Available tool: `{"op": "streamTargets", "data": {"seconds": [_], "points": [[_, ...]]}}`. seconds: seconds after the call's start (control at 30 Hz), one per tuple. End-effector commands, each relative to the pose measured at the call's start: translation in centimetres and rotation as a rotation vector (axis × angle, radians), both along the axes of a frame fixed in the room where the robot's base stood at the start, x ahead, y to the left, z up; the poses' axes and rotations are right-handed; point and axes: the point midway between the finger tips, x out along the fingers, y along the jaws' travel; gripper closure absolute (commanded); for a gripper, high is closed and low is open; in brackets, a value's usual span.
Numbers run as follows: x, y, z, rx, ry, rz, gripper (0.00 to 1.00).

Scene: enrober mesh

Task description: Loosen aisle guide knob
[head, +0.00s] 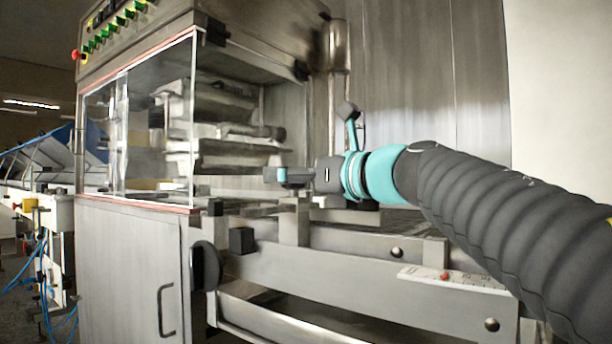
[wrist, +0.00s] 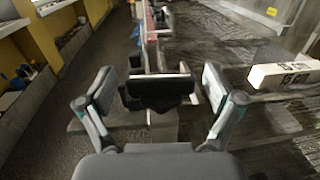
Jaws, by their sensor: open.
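My gripper (head: 283,176) reaches in from the right in the head view, in front of the open end of the enrober. In the wrist view my gripper (wrist: 158,90) has its two fingers spread wide apart. A black knob-like part (wrist: 160,92) shows between the fingers in that view, with visible gaps on both sides. I cannot tell how far beyond the fingertips it lies. In the head view a black square knob (head: 241,241) sits on the machine frame, below and left of my gripper. A round black knob (head: 205,266) is lower left of it. I cannot tell which one the wrist view shows.
The steel frame rail (head: 340,275) runs below my arm. A clear guard (head: 160,130) encloses the machine at left. In the wrist view a white block (wrist: 285,75) is at right and floor (wrist: 75,140) is at left.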

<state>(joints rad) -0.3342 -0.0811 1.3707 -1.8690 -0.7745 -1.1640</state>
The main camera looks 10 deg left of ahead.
Motion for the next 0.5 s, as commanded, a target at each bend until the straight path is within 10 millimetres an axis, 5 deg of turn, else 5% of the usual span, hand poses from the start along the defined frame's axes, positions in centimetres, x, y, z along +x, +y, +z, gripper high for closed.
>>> {"op": "streamTargets", "data": {"seconds": [0.13,0.37,0.5], "points": [[-0.01,-0.02,0.00,0.000,0.000,0.000,0.11],[-0.01,-0.02,-0.01,0.000,0.000,0.000,0.68],[0.02,-0.01,-0.02,-0.001,0.000,0.005,0.69]]}}
